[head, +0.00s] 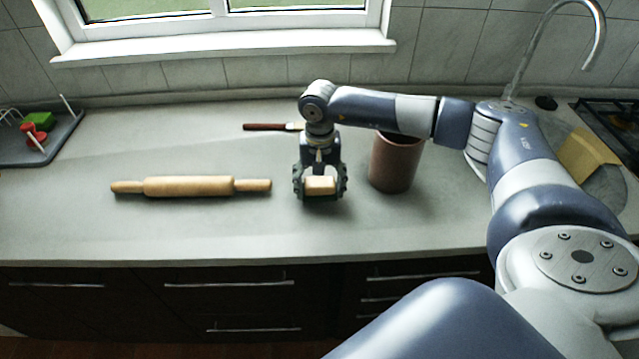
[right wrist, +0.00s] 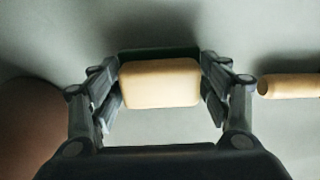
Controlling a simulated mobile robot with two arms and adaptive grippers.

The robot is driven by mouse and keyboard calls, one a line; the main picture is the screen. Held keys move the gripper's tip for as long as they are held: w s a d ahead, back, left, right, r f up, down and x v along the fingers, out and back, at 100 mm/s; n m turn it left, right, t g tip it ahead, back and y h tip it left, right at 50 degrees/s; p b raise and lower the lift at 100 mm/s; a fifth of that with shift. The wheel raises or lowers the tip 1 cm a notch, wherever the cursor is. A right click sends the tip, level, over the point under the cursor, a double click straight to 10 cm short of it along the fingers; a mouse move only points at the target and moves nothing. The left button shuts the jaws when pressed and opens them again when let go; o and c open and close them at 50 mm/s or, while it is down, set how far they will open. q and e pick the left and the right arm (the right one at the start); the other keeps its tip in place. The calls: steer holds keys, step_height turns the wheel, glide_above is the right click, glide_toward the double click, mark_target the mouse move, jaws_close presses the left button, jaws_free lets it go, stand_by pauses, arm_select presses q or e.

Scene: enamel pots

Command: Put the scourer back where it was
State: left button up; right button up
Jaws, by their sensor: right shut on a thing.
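My right gripper (head: 320,184) is shut on a small pale block, the scourer (head: 319,186), over the middle of the counter (head: 225,228). In the right wrist view the scourer (right wrist: 160,84) sits between the two fingers (right wrist: 160,92), with a cream body and a dark layer along its far side. I cannot tell whether it touches the counter. My left gripper is not in view.
A rolling pin (head: 190,186) lies left of the gripper. A brown pot (head: 393,168) stands close on the right, partly behind my arm. A red-handled utensil (head: 268,127) lies behind. A grey tray (head: 62,146) is far left; a tan piece (head: 585,154) is right.

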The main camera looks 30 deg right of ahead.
steer(key=shift+f, duration=0.4)
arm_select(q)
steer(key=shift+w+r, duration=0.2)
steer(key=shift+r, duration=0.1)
arm_select(e)
steer(key=shift+f, duration=0.15)
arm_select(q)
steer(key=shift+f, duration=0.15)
arm_select(e)
steer(key=shift+f, duration=0.1)
steer(key=o, duration=0.5)
steer(key=shift+f, duration=0.1)
steer(key=o, duration=0.5)
steer(key=shift+c, duration=0.2)
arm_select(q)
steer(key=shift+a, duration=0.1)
